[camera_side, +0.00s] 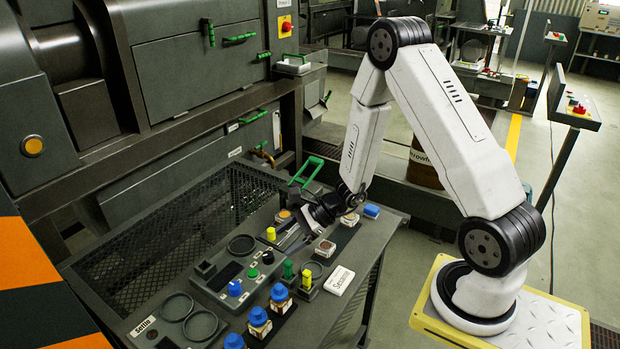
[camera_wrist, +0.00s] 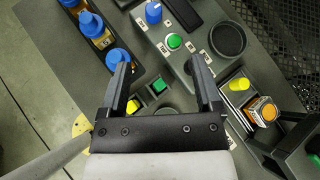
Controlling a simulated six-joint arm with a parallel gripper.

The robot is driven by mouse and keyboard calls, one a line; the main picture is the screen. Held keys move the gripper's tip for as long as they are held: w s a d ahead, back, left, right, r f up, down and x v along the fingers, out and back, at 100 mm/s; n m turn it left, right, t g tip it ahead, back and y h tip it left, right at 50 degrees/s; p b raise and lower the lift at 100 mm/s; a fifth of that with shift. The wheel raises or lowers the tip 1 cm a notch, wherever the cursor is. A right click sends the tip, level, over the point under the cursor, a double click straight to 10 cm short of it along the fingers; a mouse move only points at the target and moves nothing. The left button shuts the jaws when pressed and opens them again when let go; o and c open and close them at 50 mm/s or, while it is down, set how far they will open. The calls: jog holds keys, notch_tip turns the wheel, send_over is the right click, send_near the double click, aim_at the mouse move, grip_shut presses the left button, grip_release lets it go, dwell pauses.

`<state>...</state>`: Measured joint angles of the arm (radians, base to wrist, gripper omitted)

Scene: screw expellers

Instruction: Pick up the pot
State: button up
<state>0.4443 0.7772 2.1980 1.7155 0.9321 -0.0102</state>
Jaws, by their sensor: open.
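No object is labelled as a pot. A green handle (camera_side: 306,172) stands up at the back of the bench, close behind my gripper, and its base is hidden there. In the wrist view a dark part with a green piece (camera_wrist: 313,150) shows at the lower right edge, outside my jaws; I cannot tell whether it is the pot. My gripper (camera_side: 284,242) hangs low over the control panel, tilted, with its jaws apart. In the wrist view my gripper (camera_wrist: 160,76) has nothing held between its fingers, and a green button (camera_wrist: 174,41) lies just beyond them.
Several blue-capped jars (camera_side: 259,322) stand along the front. A mesh guard (camera_side: 180,225) borders the back.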

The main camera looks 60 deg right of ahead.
jog(key=w+d+f+m+t+h, duration=0.3)
jog(key=d+f+m+t, duration=0.15)
jog(key=d+m, duration=0.3)
jog(key=m+t+h, duration=0.2)
jog(key=m+h, duration=0.3)
send_near(285, 216)
jog(key=shift+s+d+f, duration=0.25)
jog(key=shift+s+d, duration=0.05)
jog(key=shift+s, duration=0.3)
jog(key=shift+w, duration=0.15)
jog(key=shift+x, duration=3.35)
jog(key=shift+d, duration=0.1)
jog(key=shift+x, duration=2.55)
jog(key=shift+d, duration=0.1)
